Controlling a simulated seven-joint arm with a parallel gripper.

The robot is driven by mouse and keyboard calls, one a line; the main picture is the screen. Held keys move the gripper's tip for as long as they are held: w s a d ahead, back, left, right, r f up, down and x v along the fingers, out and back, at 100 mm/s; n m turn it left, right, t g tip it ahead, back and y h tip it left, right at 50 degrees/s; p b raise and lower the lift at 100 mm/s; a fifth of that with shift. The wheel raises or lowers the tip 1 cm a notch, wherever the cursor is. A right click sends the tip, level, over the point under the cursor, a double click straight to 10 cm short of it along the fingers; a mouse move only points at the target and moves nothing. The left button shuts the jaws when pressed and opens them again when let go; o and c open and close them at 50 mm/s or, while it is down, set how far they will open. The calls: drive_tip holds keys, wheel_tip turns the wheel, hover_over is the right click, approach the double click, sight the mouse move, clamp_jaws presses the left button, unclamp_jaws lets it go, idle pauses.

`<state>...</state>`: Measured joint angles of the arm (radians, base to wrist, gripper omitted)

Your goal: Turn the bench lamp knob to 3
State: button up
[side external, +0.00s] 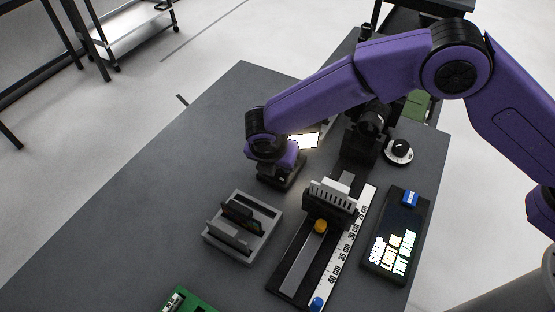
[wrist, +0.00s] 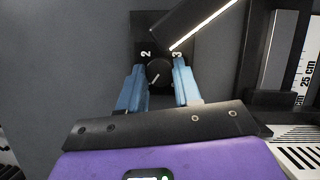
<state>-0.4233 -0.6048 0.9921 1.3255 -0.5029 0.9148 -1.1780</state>
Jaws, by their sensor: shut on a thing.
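The bench lamp knob (wrist: 159,70) is a round black dial on a dark panel (wrist: 137,40) in the wrist view. White numbers 2 and 3 show at the panel's upper left and upper right of the knob; other numbers are hidden. A short light mark on the knob seems to point down-left. My gripper (wrist: 158,80) has its blue fingers on both sides of the knob and is shut on it. The lamp's lit bar (wrist: 205,23) crosses over the panel's top. In the side view my gripper (side external: 279,180) hides the knob, and the bright lamp (side external: 304,140) shows behind it.
A grey slotted holder (side external: 243,228) stands in front of my gripper. A rail with a scale (side external: 345,250) and an orange knob (side external: 320,226) lies to the right. The table's left side is clear.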

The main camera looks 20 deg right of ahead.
drive_tip(key=shift+m, duration=0.3)
drive_tip(key=m+g, duration=0.1)
drive_tip(key=m, duration=0.1)
drive_tip(key=shift+w+a+m+h, duration=0.1)
drive_tip(key=shift+a+m+h, duration=0.05)
drive_tip(key=shift+m+h, duration=0.25)
drive_tip(key=m, duration=0.2)
drive_tip(key=m+g, duration=0.1)
drive_tip(key=m, duration=0.1)
drive_tip(key=shift+w+m+g+h, duration=0.15)
drive_tip(key=shift+m+g+h, duration=0.15)
drive_tip(key=shift+h, duration=0.1)
drive_tip(key=m+g, duration=0.1)
drive_tip(key=m, duration=0.2)
drive_tip(key=shift+w+m, duration=0.1)
drive_tip(key=shift+m, duration=0.2)
drive_tip(key=shift+w+m+g, duration=0.15)
drive_tip(key=shift+m+g, duration=0.85)
drive_tip(key=shift+m, duration=0.9)
drive_tip(key=o, duration=1)
drive_tip(key=shift+o, duration=0.2)
